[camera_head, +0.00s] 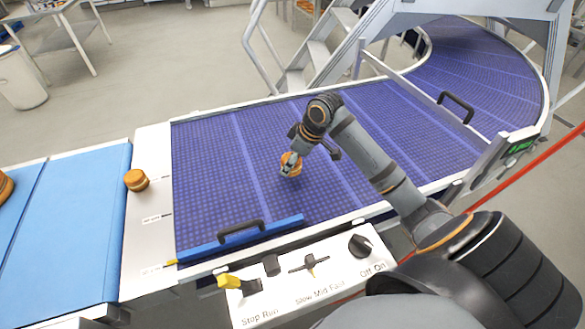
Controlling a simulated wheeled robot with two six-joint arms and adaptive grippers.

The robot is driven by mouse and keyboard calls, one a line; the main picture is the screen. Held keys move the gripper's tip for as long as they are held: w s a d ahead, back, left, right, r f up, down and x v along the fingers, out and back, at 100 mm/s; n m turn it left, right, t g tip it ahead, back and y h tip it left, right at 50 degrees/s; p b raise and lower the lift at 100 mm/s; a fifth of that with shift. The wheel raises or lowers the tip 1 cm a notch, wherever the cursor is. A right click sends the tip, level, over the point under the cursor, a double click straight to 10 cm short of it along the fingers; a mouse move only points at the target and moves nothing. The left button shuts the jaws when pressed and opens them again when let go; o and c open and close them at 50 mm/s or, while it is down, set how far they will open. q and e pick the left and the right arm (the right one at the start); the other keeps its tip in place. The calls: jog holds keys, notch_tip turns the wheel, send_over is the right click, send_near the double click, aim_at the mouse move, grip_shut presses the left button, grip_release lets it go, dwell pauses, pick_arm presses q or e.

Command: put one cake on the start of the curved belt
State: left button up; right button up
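My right gripper (289,168) hangs over the start of the purple curved belt (215,175), fingers pointing down. It appears shut on a round golden-brown cake (294,160), partly hidden by the fingers. I cannot tell whether this cake touches the belt. A second cake (136,180) sits on the white transfer plate (150,240) between the blue belt and the purple belt. A third cake (5,187) is cut off at the left edge, on the blue belt (75,215). My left gripper is out of view.
A blue bar with a black handle (240,232) lies along the belt's near edge. A control panel (310,275) with switches and a yellow lever stands in front. Metal steps (315,55) stand behind the belt.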

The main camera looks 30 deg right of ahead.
aim_at(300, 159)
jog(key=shift+w+d+f+p, duration=0.15)
jog(key=shift+f+p, duration=0.1)
jog(key=shift+f, duration=0.75)
jog(key=shift+w+d+f+p, duration=0.1)
jog(key=shift+d+f+p, duration=0.1)
jog(key=shift+f, duration=0.8)
jog(key=shift+a+f, duration=0.1)
jog(key=o, duration=0.8)
jog(key=shift+c, duration=0.2)
jog(key=v, duration=1.1)
jog(key=shift+b, duration=0.35)
jog(key=shift+s+r, duration=0.2)
jog(key=shift+r, duration=0.4)
